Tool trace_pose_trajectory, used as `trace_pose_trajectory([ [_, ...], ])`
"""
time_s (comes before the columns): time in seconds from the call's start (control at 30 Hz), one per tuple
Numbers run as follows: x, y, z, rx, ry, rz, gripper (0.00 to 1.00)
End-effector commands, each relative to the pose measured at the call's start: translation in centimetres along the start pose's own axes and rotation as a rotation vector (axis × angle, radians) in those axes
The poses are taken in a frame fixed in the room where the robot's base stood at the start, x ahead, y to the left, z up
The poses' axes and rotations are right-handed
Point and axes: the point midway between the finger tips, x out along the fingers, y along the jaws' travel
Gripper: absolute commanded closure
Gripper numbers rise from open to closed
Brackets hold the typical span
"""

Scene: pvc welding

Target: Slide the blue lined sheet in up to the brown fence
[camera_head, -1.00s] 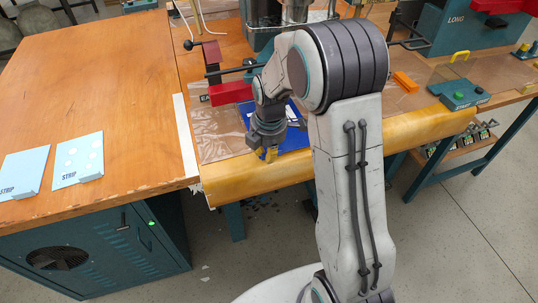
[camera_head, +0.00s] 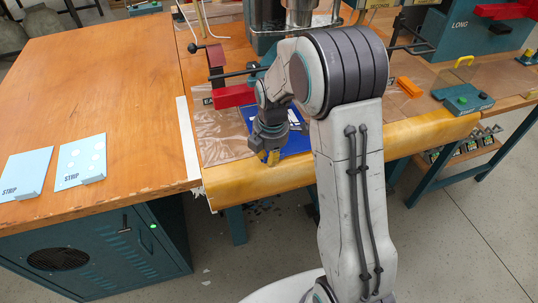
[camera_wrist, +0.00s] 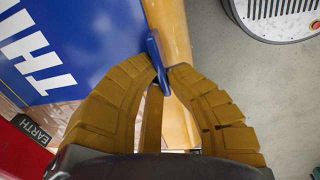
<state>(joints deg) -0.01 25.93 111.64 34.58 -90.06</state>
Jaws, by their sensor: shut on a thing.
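The blue sheet (camera_head: 296,143) lies on the bench near its rounded front edge, partly hidden by my arm. In the wrist view the blue sheet (camera_wrist: 65,35) shows large white letters, with a raised blue tab (camera_wrist: 156,58) at its edge. My gripper (camera_wrist: 161,72) has its two tan fingers closed around this tab; it also shows in the head view (camera_head: 272,157), low at the bench's front edge. I cannot make out the brown fence for certain in either view.
A red block (camera_head: 234,96) stands behind and left of the sheet, beside clear film (camera_head: 220,132). Two light-blue STRIP pieces (camera_head: 82,160) lie on the left table. A green-button control box (camera_head: 463,99) sits to the right. The floor in front is open.

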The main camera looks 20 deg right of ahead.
Motion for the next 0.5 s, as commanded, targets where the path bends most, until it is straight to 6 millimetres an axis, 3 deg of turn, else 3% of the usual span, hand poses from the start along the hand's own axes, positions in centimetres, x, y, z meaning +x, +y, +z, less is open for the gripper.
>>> trace_pose_trajectory([
  [0.5, 0.51, -0.04, 0.00, 0.000, 0.000, 0.001, 1.00],
])
